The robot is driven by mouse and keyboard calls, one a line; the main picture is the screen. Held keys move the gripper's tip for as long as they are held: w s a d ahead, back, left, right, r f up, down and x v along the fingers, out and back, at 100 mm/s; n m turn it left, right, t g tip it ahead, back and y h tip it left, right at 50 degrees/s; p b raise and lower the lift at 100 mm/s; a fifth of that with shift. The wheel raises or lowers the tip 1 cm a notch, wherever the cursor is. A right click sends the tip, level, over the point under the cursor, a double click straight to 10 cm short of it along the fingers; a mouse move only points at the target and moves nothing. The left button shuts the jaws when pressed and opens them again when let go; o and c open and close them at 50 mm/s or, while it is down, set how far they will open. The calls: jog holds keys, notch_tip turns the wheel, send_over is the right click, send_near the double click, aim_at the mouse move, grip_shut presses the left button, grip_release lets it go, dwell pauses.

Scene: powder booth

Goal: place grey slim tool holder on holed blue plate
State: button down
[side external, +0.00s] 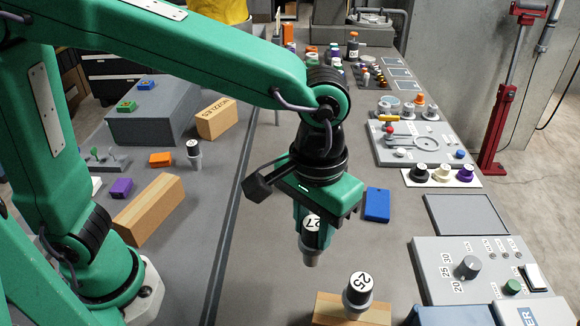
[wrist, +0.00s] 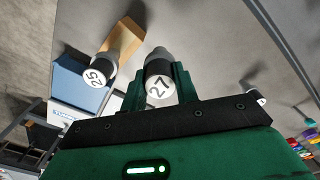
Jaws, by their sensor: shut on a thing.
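My gripper (side external: 314,222) is shut on a grey slim tool holder (side external: 310,256) with a white cap marked 27, held upright above the table. In the wrist view the green jaws (wrist: 159,88) close around the holder (wrist: 159,66) from both sides. The holed blue plate (side external: 377,204) lies flat on the table to the right of my gripper, apart from it. Its hole is too small to make out clearly. I cannot find the plate in the wrist view.
A holder marked 25 (side external: 358,290) stands at a wooden block (side external: 328,308) at the front. A control panel (side external: 470,268) and dark grey pad (side external: 465,218) lie at right. Another small holder (side external: 194,152) and wooden block (side external: 149,209) stand at left.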

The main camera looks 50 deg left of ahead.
jog(key=w+d+r, duration=0.2)
jog(key=w, duration=1.2)
jog(key=shift+w, duration=0.3)
jog(key=w+a+f, duration=0.6)
jog(key=w+f, duration=0.1)
jog(key=w, duration=0.2)
jog(key=shift+w+a, duration=0.2)
jog(key=shift+a, duration=0.15)
jog(key=shift+f, duration=1.95)
jog(key=shift+f, duration=0.15)
